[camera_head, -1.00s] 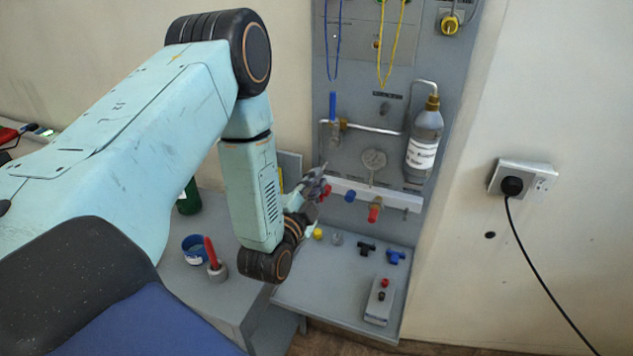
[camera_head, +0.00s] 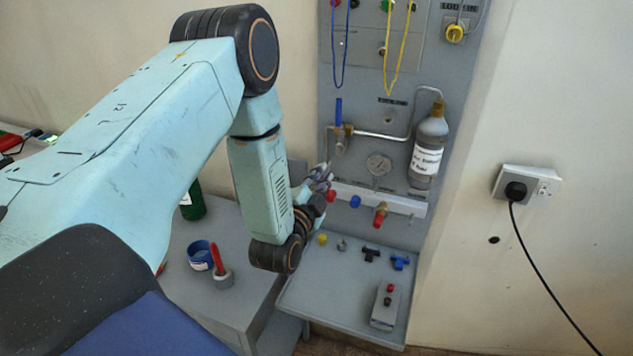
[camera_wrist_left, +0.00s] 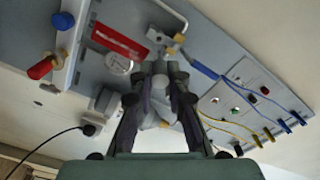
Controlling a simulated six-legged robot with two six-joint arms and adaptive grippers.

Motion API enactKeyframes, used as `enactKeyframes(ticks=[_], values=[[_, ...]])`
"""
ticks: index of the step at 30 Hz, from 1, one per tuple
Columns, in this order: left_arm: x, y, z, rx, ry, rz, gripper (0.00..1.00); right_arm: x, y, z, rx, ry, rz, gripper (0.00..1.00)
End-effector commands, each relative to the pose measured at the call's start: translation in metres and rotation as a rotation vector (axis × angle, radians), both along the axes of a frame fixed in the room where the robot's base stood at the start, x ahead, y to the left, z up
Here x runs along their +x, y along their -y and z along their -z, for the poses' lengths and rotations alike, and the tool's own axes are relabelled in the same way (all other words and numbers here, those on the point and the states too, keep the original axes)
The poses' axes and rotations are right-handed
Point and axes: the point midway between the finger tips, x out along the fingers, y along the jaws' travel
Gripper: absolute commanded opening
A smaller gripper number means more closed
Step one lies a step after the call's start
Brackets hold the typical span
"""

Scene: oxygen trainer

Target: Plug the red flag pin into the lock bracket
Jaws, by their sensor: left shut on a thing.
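My left gripper (camera_head: 322,178) is at the left side of the grey panel, just above the white rail and below the brass valve (camera_head: 347,130) with its blue lever (camera_head: 338,110). In the left wrist view its fingers (camera_wrist_left: 160,78) are shut on a small grey piece, probably the pin's body. A red flag (camera_wrist_left: 119,42) with white lettering shows just beyond the fingertips, beside the gauge; its link to the held piece is unclear. The brass valve (camera_wrist_left: 174,48) is close ahead of the fingertips. I cannot make out the lock bracket clearly or whether the pin touches it. My right gripper is not seen.
A gauge (camera_head: 379,164), a labelled bottle (camera_head: 429,150) and a red-handled valve (camera_head: 380,215) are right of the gripper. Blue and yellow cords (camera_head: 391,60) hang above. Several small fittings and a grey box (camera_head: 386,305) rest on the lower shelf (camera_head: 335,300).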

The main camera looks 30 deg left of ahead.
Motion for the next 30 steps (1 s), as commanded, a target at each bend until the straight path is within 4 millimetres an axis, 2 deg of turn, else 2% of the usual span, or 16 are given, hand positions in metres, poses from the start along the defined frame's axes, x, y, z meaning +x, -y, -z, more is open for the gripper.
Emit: enactKeyframes(ticks=[13, 30], values=[[0.032, -0.01, 0.0, 0.0, 0.001, -0.001, 0.0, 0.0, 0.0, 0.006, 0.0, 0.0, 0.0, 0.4], [0.036, -0.011, 0.0, 0.0, 0.0, 0.0, 0.0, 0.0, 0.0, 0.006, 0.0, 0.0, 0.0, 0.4]])
